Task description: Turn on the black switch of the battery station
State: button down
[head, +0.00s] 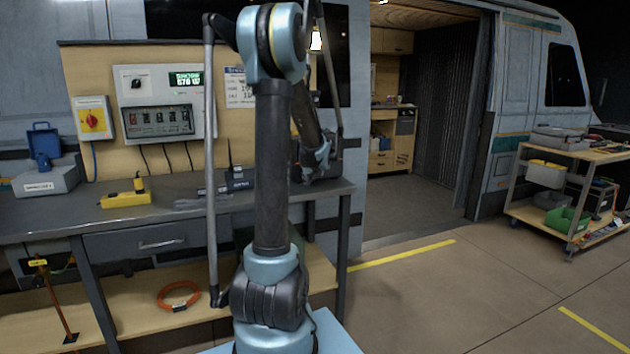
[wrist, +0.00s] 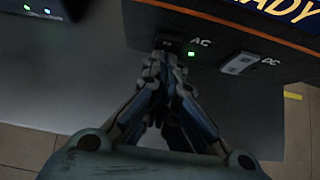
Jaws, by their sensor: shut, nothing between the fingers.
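The battery station (wrist: 215,22) shows in the wrist view as a dark box across the top, with an orange edge line and part of a "...ADY" label. Its black switch (wrist: 170,45) sits left of the "AC" mark, partly hidden by my fingertips. A small green light (wrist: 191,54) glows beneath "AC". A pale switch (wrist: 240,63) sits left of the "DC" mark. My gripper (wrist: 163,58) is shut and empty, its fingertips at the black switch; I cannot tell whether they touch it. In the head view my arm hides most of this spot.
The grey workbench (head: 75,208) carries a yellow tool (head: 126,199), a grey case (head: 46,181) and a black radio (head: 239,180). A switch panel (head: 157,118) hangs behind. A cart (head: 573,155) stands at right; the floor between is clear.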

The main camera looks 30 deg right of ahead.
jog(key=shift+w+a, duration=0.1)
jog(key=shift+w, duration=0.2)
